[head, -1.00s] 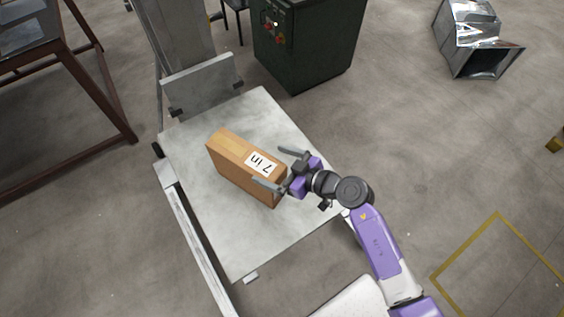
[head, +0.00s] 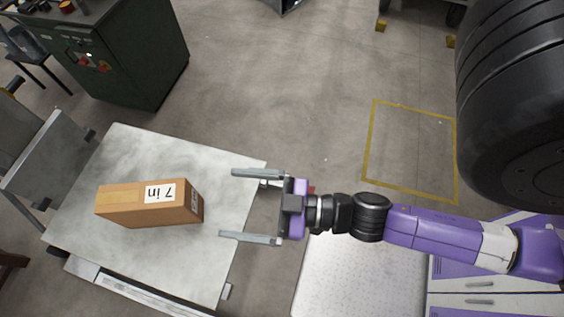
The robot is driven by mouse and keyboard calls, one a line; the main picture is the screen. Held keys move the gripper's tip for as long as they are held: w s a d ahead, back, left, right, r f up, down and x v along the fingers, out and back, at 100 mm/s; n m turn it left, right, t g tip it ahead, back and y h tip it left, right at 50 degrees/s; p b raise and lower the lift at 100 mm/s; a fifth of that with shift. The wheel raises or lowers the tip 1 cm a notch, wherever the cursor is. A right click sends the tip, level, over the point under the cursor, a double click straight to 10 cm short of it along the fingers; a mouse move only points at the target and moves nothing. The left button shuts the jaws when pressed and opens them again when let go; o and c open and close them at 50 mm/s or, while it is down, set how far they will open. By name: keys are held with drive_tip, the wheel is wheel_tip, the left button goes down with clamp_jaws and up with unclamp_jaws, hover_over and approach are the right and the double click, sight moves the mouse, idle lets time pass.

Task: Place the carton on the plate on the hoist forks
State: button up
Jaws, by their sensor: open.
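The carton (head: 130,205) is a brown box with a white "7 in" label. It rests on the grey metal plate (head: 110,255), left of its middle in the head view, with plate surface showing around it. The plate lies on the hoist, whose rail (head: 140,296) shows along its lower edge. The forks beneath the plate are mostly hidden. My gripper (head: 250,206) is open and empty at the plate's right edge. Its two fingers point left toward the carton, with a clear gap between them and the box.
A dark green machine cabinet (head: 130,55) stands behind the plate at upper left. A large black cylindrical thing (head: 515,100) fills the upper right. A yellow floor outline (head: 368,140) lies on open concrete floor right of the plate.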

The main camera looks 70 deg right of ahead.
drive_tip(key=s+d+r+m+g+h, duration=0.2)
drive_tip(key=s+r, duration=0.1)
drive_tip(key=s, duration=0.6)
drive_tip(key=shift+s+r+g+h, duration=0.2)
drive_tip(key=shift+r+g+h, duration=0.05)
drive_tip(key=shift+g+h, duration=0.15)
